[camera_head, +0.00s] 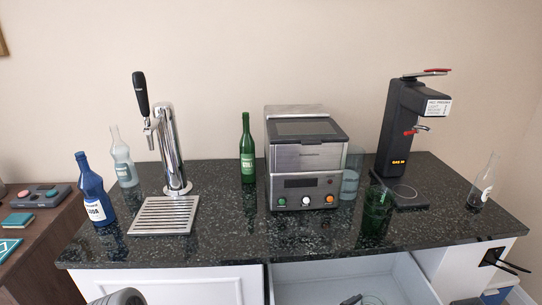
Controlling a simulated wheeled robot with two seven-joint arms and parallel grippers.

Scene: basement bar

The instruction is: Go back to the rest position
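The dark stone bar counter (225,226) stands in front of me. Below it a white drawer (410,276) is pulled open.
On the counter are a beer tap (169,150), blue bottle (91,190), clear bottle (123,160), green bottle (247,150), steel machine (306,165), green glass (376,212), black dispenser (397,135) and clear flask (483,182). The open drawer juts out at the front.

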